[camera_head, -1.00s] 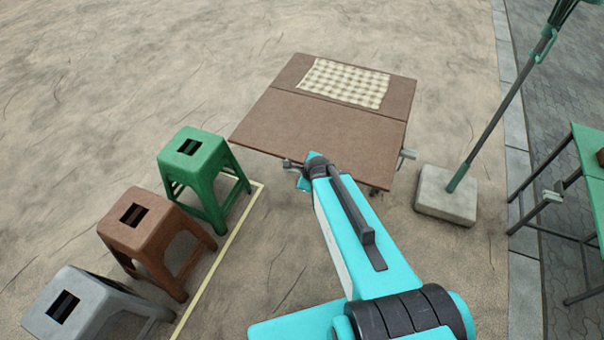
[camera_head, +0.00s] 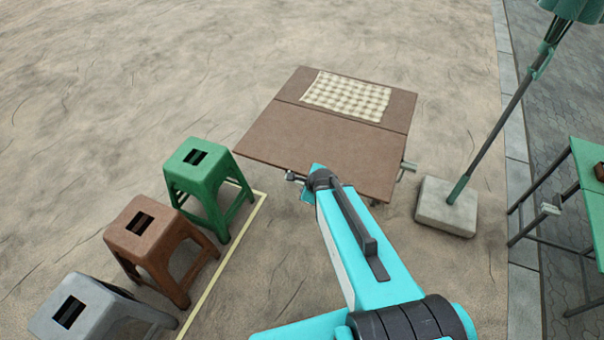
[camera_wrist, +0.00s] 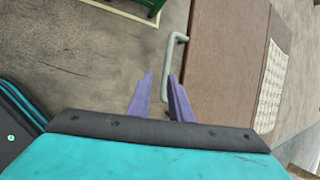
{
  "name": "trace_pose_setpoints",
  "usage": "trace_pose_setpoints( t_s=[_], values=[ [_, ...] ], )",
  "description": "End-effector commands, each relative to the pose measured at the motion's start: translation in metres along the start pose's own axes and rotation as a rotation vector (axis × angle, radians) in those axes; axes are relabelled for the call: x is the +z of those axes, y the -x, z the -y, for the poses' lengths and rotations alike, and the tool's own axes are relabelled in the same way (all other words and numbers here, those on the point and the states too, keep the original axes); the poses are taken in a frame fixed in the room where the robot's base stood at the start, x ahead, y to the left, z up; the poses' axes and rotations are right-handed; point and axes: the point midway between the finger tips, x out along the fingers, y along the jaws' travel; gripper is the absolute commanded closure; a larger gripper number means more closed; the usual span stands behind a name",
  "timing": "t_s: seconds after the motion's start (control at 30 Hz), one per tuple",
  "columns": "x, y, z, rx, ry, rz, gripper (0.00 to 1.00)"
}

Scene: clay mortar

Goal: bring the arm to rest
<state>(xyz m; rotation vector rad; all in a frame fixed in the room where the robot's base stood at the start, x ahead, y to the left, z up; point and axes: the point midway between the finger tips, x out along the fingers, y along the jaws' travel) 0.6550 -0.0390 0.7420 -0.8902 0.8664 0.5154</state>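In the head view my turquoise arm reaches toward the near edge of a brown folding table (camera_head: 318,140), and the fingers are hidden there. In the wrist view the table (camera_wrist: 225,60) lies to the right of the fingers.
A checked cloth (camera_head: 346,96) lies on the table's far part. Green (camera_head: 200,170), brown (camera_head: 142,228) and grey (camera_head: 88,300) stools stand at left beside a yellow ground line. A pole in a concrete base (camera_head: 446,207) and a green table (camera_head: 586,185) stand at right. Open ground lies behind.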

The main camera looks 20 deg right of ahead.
Motion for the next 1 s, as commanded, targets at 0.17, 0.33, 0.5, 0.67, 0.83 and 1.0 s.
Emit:
trace_pose_setpoints(
  t_s=[0.17,0.33,0.5,0.67,0.83,1.0],
  values=[
    [0.0,0.0,0.0,0.0,0.0,0.0,0.81],
    [-0.001,-0.006,-0.006,0.005,0.003,0.0,0.81],
    [-0.011,-0.027,-0.04,0.043,0.013,-0.01,0.81],
    [-0.029,-0.05,-0.086,0.103,0.034,-0.036,0.81],
    [-0.054,-0.068,-0.146,0.216,0.142,-0.078,0.81],
    [-0.081,-0.076,-0.202,0.35,0.334,-0.104,0.81]
  ],
)
